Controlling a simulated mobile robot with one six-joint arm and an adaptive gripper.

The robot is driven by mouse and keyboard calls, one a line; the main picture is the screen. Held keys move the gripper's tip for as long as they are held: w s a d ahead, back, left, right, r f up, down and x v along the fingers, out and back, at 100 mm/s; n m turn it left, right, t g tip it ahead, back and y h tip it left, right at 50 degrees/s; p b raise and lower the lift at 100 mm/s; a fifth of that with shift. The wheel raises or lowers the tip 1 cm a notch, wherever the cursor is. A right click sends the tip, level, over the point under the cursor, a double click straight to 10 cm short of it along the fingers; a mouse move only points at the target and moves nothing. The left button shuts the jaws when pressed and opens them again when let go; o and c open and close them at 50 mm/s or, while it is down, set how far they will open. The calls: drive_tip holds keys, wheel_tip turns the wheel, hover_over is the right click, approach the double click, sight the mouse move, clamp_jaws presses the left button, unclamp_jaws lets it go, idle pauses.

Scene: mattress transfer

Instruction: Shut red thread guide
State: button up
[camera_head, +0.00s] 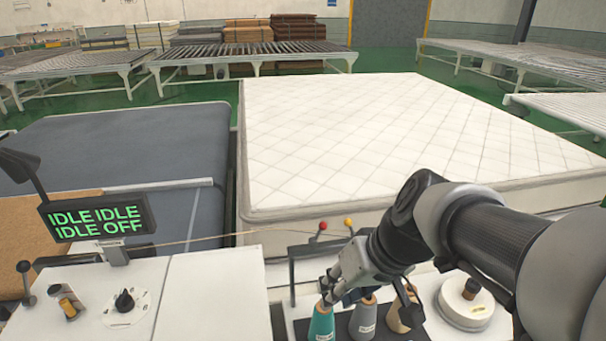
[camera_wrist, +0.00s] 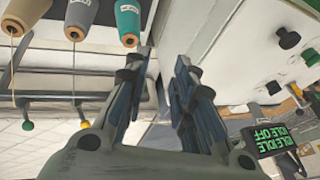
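The red thread guide (camera_head: 323,226) shows as a small red ball on top of the dark thread stand (camera_head: 293,265), left of my wrist. My gripper (camera_head: 329,292) points down in front of the stand, just above the teal thread cone (camera_head: 321,322), apart from the red ball. In the wrist view my gripper (camera_wrist: 165,60) has its two fingers apart with nothing between them. I cannot make out the red guide there; the left finger covers part of the stand. Whether the guide is open or shut is not clear.
A yellow ball guide (camera_head: 348,222) stands right of the red one. Green (camera_wrist: 83,124) and yellow balls show in the wrist view. Grey (camera_head: 363,318) and tan cones stand beside the teal one. The sign (camera_head: 97,217) reads IDLE IDLE, IDLE OFF. A white mattress (camera_head: 380,140) lies behind.

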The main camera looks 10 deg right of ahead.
drive_tip(key=shift+m+t+y, duration=0.3)
drive_tip(key=shift+t+y, duration=0.2)
drive_tip(key=shift+y, duration=0.2)
drive_tip(key=w+d+r+p, duration=0.1)
drive_tip(key=w, duration=0.2)
drive_tip(key=w+d+r+p, duration=0.1)
drive_tip(key=w+d+p, duration=0.1)
drive_tip(key=w+d+r+p, duration=0.1)
drive_tip(key=w+p, duration=0.1)
drive_tip(key=w, duration=0.1)
drive_tip(key=shift+w+d+r, duration=0.3)
drive_tip(key=shift+d+r, duration=0.05)
drive_tip(key=shift+r, duration=0.05)
drive_tip(key=c, duration=0.4)
drive_tip(key=shift+t, duration=0.6)
drive_tip(key=w+d+p, duration=0.4)
drive_tip(key=w+d, duration=0.1)
drive_tip(key=shift+d, duration=0.1)
clamp_jaws()
drive_tip(key=shift+w+d+f+y, duration=0.1)
drive_tip(key=shift+w+d+y, duration=0.1)
drive_tip(key=shift+y, duration=0.1)
drive_tip(key=shift+a, duration=0.1)
